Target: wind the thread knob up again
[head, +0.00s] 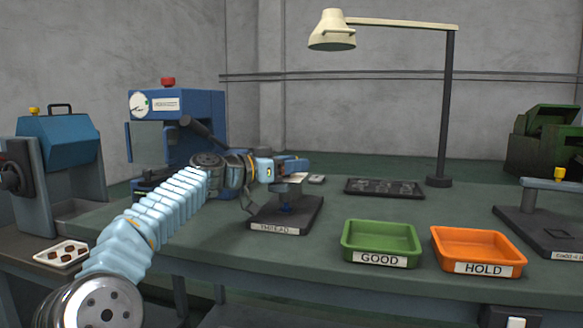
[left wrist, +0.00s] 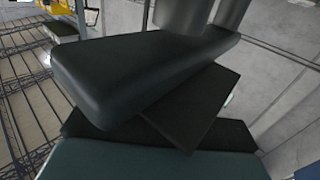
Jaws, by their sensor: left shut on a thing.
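The thread stand (head: 262,216), a dark base with a THREAD label, sits on the bench in the middle of the head view. A small blue part (head: 286,208) stands on its base under a grey arm. My left gripper (head: 292,168) is above this stand, reaching in from the left, and is shut at the stand's top. The thread knob is hidden by the gripper in the head view. In the left wrist view a dark finger (left wrist: 130,75) fills the middle, with grey metal (left wrist: 200,15) above it. My right gripper is not in view.
A green GOOD tray (head: 382,259) and an orange HOLD tray (head: 478,271) stand empty at the front right. A dark flat tray (head: 384,187) and a lamp (head: 447,110) are behind. A blue machine (head: 205,110) stands at the left. Another stand (head: 545,225) is at the right edge.

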